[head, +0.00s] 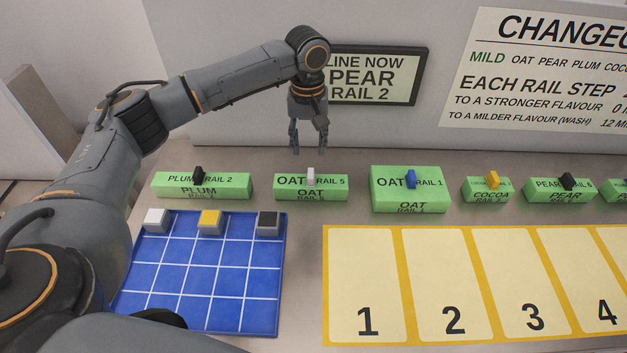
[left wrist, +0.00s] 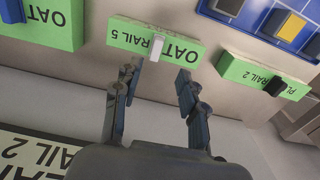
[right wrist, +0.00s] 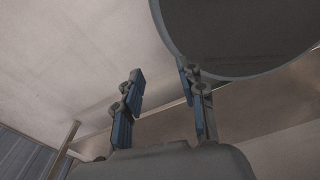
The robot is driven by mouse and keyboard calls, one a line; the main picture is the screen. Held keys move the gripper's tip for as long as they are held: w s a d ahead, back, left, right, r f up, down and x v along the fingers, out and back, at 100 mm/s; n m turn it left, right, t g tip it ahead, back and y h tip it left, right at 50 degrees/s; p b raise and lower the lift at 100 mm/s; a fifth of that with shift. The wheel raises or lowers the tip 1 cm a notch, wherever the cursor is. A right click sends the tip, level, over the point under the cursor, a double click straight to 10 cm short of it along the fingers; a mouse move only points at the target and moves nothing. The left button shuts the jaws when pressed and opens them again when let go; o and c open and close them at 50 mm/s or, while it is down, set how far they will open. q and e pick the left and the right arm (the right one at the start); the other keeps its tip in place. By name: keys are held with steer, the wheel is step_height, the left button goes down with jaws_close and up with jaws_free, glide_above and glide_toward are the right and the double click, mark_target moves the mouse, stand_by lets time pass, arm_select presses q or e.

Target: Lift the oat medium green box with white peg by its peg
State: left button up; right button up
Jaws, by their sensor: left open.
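The oat medium green box (head: 333,187) has a white peg (head: 311,176) standing on its top and is labelled "OAT RAIL 5". It stands on the table in the row of green boxes. My left gripper (head: 309,150) is open and empty, above and behind this box in the head view. In the left wrist view the box (left wrist: 185,52) and its white peg (left wrist: 157,47) lie just beyond the open fingertips (left wrist: 160,75), with no contact visible. My right gripper (right wrist: 160,75) shows only in the right wrist view, with its fingers apart and nothing between them.
Green boxes stand on both sides: plum with a black peg (head: 228,186), a larger oat with a blue peg (head: 435,193), cocoa with a yellow peg (head: 480,196). In front are a blue grid board (head: 190,284) with small blocks and a numbered yellow mat (head: 405,285). A screen (head: 420,75) is behind.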

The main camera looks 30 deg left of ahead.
mark_target(311, 173)
arm_select(q)
step_height(311, 173, down, 3)
steer(key=shift+s+f, duration=0.1)
steer(key=shift+w+f+p, duration=0.2)
steer(key=shift+f+p, duration=0.25)
steer(key=shift+f, duration=0.3)
steer(key=shift+w+f+p, duration=0.2)
steer(key=shift+f+p, duration=0.25)
steer(key=shift+f, duration=0.3)
step_height(311, 173, down, 3)
steer(key=shift+w+f+p, duration=0.1)
steer(key=shift+p, duration=0.3)
steer(key=shift+f, duration=0.2)
arm_select(e)
steer(key=r, duration=0.1)
steer(key=w+r, duration=0.1)
steer(key=r, duration=0.1)
steer(key=shift+w+a, duration=0.15)
steer(key=shift+a, duration=0.15)
arm_select(q)
jaws_close()
arm_select(e)
steer(key=shift+d, duration=0.1)
